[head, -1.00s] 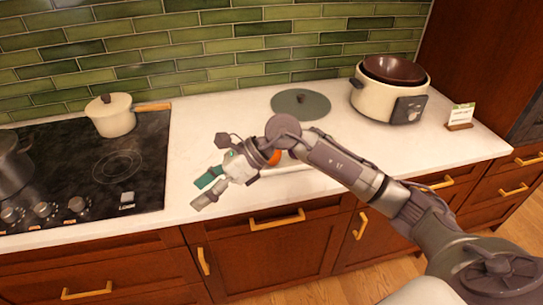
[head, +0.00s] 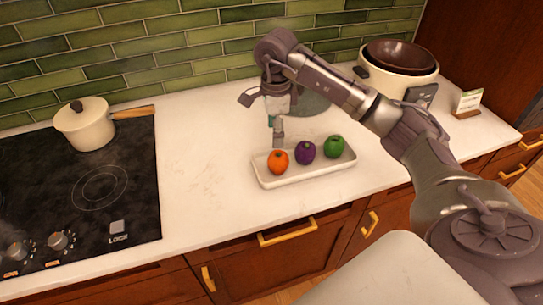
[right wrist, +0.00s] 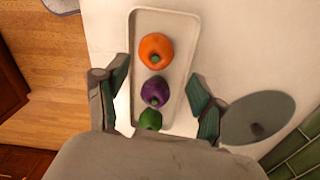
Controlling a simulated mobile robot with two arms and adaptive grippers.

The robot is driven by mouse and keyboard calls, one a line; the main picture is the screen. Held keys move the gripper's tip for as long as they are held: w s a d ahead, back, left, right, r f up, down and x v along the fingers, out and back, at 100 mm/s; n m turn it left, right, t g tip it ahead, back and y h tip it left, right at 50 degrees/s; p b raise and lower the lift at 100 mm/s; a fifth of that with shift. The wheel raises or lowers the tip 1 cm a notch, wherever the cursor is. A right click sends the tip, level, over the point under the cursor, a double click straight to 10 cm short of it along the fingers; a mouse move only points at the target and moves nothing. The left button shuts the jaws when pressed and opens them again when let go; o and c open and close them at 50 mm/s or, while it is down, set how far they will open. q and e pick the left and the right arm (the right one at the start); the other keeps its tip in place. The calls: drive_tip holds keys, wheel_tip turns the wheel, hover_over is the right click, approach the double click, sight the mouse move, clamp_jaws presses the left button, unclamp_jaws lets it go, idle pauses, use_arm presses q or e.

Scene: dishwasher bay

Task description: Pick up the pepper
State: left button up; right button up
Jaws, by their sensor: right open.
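Three round, stemmed vegetables stand in a row in a white tray (head: 262,178): an orange one (head: 278,160), a purple one (head: 305,151) and a green one (head: 334,144). I cannot tell for sure which of them is the pepper. In the right wrist view the orange one (right wrist: 156,49) is clear of my gripper, the purple one (right wrist: 155,92) shows between the fingers, and the green one (right wrist: 150,119) is partly hidden by the gripper body. My right gripper (head: 277,131) points down above the tray's back edge, open and empty. My left gripper is out of view.
A grey-green lid (head: 314,103) lies behind the tray, partly hidden by my arm. A cooker (head: 384,79) and a small sign (head: 467,101) stand at right. A saucepan (head: 87,125) sits on the black hob at left. Counter left of the tray is clear.

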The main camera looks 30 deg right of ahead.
sight(277, 158)
drive_tip(key=f, duration=0.2)
drive_tip(key=f+p, duration=0.1)
drive_tip(key=f, duration=0.3)
drive_tip(key=shift+s, duration=0.4)
drive_tip(key=shift+w+f, duration=0.1)
drive_tip(key=shift+f, duration=0.25)
wheel_tip(277, 158, down, 2)
drive_tip(key=p, duration=0.2)
drive_tip(key=shift+f+p, duration=0.1)
drive_tip(key=shift+p, duration=0.2)
wheel_tip(277, 158, down, 2)
drive_tip(key=shift+d+f+p, duration=0.1)
drive_tip(key=shift+f+p, duration=0.15)
drive_tip(key=shift+p, duration=0.05)
drive_tip(key=shift+f, duration=0.3)
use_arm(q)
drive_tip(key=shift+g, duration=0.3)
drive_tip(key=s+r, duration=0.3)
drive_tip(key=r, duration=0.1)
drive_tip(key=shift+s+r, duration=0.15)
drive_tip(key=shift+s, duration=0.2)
use_arm(e)
drive_tip(key=c, duration=0.9)
